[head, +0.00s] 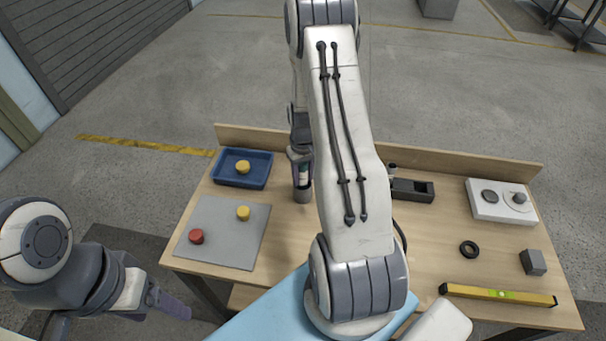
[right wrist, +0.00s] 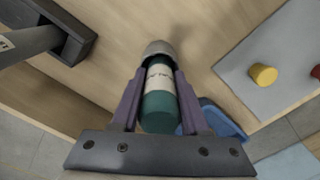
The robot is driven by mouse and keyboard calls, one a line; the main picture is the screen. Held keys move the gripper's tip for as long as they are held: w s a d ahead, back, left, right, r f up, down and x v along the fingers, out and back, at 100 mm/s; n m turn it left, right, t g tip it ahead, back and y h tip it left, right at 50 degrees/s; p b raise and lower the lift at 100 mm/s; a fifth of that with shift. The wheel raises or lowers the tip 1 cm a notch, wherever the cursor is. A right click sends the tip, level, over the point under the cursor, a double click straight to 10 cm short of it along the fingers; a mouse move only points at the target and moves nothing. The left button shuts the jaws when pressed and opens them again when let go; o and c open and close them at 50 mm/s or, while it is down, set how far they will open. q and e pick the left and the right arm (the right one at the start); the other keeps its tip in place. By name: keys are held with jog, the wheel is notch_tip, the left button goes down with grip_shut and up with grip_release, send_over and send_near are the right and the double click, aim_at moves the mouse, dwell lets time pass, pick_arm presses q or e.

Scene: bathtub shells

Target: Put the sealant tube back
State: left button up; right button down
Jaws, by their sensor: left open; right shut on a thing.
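The sealant tube is a teal cylinder with a white label and a grey cap. In the right wrist view the tube (right wrist: 158,108) sits between the two fingers of my right gripper (right wrist: 150,95), which is shut on it. In the head view the tube (head: 303,180) points cap down over the table, left of my right arm; I cannot tell if the cap touches the wood. My right gripper (head: 300,158) is partly hidden there. My left gripper (head: 168,305) is open and empty, off the table's front left corner.
A blue tray (head: 228,181), grey mat (head: 215,246), white box (head: 485,210), black ring (head: 469,249), grey cube (head: 533,262) and yellow level (head: 500,294) are on the table.

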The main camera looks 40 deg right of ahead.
jog(key=shift+f, duration=0.2)
jog(key=shift+c, duration=2.1)
grip_release()
jog(key=shift+r, duration=0.6)
notch_tip(320, 180, up, 11)
jog(key=b, duration=0.2)
jog(key=shift+r+b, duration=0.15)
jog(key=shift+b, duration=0.2)
